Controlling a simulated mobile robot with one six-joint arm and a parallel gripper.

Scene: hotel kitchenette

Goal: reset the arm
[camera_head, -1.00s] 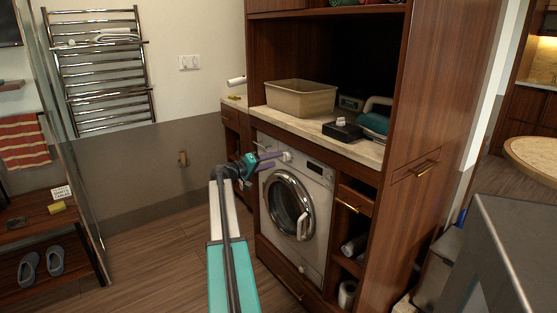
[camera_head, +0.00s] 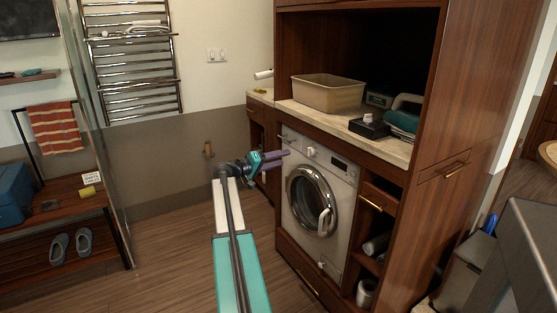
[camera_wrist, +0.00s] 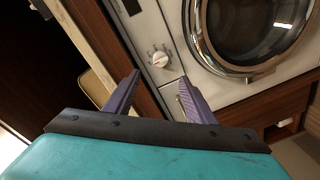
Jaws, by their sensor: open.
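My gripper (camera_head: 279,160) is at the end of my extended arm, in front of the upper left part of the washing machine (camera_head: 345,178). Its two purple fingers are apart with nothing between them. In the wrist view, my gripper (camera_wrist: 158,92) is also open and empty, and its fingers point toward the machine's front. The machine's dial (camera_wrist: 159,58) shows just beyond the fingertips, with the round door (camera_wrist: 190,35) at the upper right. I cannot tell the exact gap between the fingertips and the machine.
A wooden cabinet (camera_head: 470,120) surrounds the machine. A beige bin (camera_head: 328,95) and a black box (camera_head: 369,127) stand on the counter (camera_head: 395,150) above. A glass panel (camera_head: 92,150) and a bench (camera_head: 60,212) are at left. The floor (camera_head: 180,235) left of my arm is clear.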

